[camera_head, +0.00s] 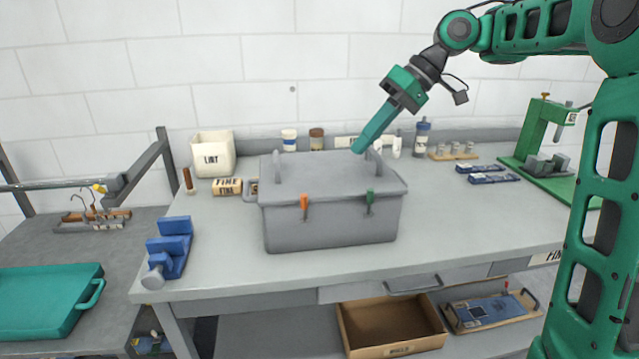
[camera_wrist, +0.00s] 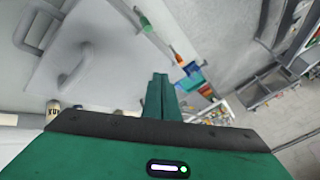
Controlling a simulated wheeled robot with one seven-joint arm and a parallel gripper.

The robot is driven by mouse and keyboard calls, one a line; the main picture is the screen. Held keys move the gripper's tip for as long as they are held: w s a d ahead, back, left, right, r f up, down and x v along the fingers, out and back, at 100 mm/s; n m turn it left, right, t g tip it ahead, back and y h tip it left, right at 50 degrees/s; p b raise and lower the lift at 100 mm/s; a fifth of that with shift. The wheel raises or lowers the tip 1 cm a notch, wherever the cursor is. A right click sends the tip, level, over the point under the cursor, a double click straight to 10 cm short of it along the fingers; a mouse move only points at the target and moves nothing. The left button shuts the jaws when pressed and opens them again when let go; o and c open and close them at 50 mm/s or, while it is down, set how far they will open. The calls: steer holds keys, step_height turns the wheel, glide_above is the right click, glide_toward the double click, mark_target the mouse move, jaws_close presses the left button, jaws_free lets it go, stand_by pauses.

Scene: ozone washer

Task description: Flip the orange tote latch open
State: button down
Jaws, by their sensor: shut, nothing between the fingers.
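A grey tote (camera_head: 330,222) with a closed lid stands on the workbench. Its orange latch (camera_head: 304,203) is on the left of the front face and its green latch (camera_head: 370,200) on the right; both lie upright against the rim. In the wrist view the orange latch (camera_wrist: 177,57) shows just beyond the fingertips, with the green latch (camera_wrist: 145,24) farther up. My gripper (camera_head: 357,150) is shut and empty. It points down and left above the rear right part of the lid, by the right lid handle (camera_head: 375,164), apart from the orange latch.
A blue vise (camera_head: 170,248) stands at the bench's front left corner. A white bin (camera_head: 212,155) and several bottles stand along the back. A green press (camera_head: 545,145) is at the far right.

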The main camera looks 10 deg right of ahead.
mark_target(304, 200)
steer(key=shift+a+f, duration=0.1)
steer(key=shift+x, duration=1.05)
steer(key=x, duration=0.7)
steer(key=shift+a+f, duration=0.2)
steer(key=shift+f, duration=0.1)
steer(key=shift+s+a+r, duration=0.1)
steer(key=shift+s+a, duration=0.6)
steer(key=shift+a, duration=0.3)
steer(key=shift+s+a, duration=0.35)
steer(key=shift+a, duration=0.25)
